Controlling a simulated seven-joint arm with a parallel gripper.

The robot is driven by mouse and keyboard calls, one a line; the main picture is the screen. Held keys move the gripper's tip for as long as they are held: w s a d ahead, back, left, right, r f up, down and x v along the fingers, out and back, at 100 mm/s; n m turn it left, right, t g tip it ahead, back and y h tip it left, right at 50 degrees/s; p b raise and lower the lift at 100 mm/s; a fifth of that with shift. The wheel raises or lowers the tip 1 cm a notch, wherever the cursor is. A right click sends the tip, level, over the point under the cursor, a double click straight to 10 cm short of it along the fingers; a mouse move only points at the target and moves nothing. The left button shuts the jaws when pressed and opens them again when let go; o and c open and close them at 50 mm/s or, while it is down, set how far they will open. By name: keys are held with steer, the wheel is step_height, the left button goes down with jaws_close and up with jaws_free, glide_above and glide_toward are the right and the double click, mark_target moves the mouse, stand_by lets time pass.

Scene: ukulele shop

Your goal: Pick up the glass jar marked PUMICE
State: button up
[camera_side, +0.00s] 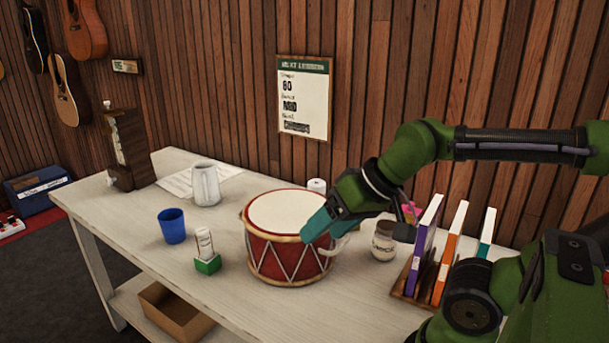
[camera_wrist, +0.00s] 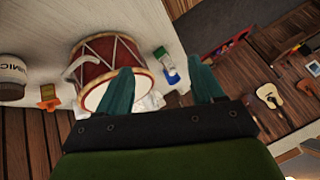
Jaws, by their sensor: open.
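A jar (camera_side: 384,241) with a pale label and dark lettering stands upright on the bench, right of the drum, in the side view. In the wrist view the jar (camera_wrist: 12,74) is cut off by the left edge, and its label shows "UMIC". My gripper (camera_side: 321,224) is over the right side of the drum, left of the jar and apart from it. In the wrist view my gripper (camera_wrist: 163,85) has its two teal fingers spread with nothing held between them.
A red drum (camera_side: 265,258) stands under the fingers. Upright books (camera_side: 447,252) in a wooden rack stand right of the jar. A white mug (camera_side: 206,186), blue cup (camera_side: 172,226) and green-based bottle (camera_side: 206,262) stand left. The bench front (camera_side: 345,310) is bare.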

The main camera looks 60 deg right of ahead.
steer(key=o, duration=0.6)
